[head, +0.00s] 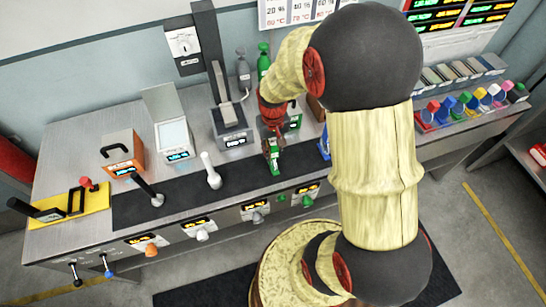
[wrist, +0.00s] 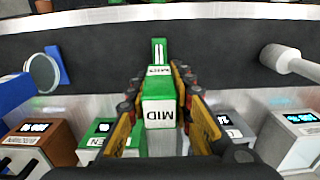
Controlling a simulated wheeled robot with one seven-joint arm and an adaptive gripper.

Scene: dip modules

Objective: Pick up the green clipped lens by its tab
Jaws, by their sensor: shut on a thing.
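The green clipped lens (wrist: 161,100) shows in the wrist view as a green block with a white label reading MID and a narrower green part beyond it. My gripper (wrist: 158,90) has its two fingers on either side of this green block, shut on it. No round glass shows on it from here. In the head view the green piece (head: 273,161) is at the fingertips of my gripper (head: 272,142), over the dark mat near the middle of the bench. I cannot tell whether it still touches the mat.
A blue-clipped round lens (wrist: 42,74) stands to the left in the wrist view. A white lever (wrist: 285,60) is to the right. A green display unit (wrist: 98,134) and a brown one (wrist: 40,140) stand close by. Coloured clips (head: 470,103) line the bench's right end.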

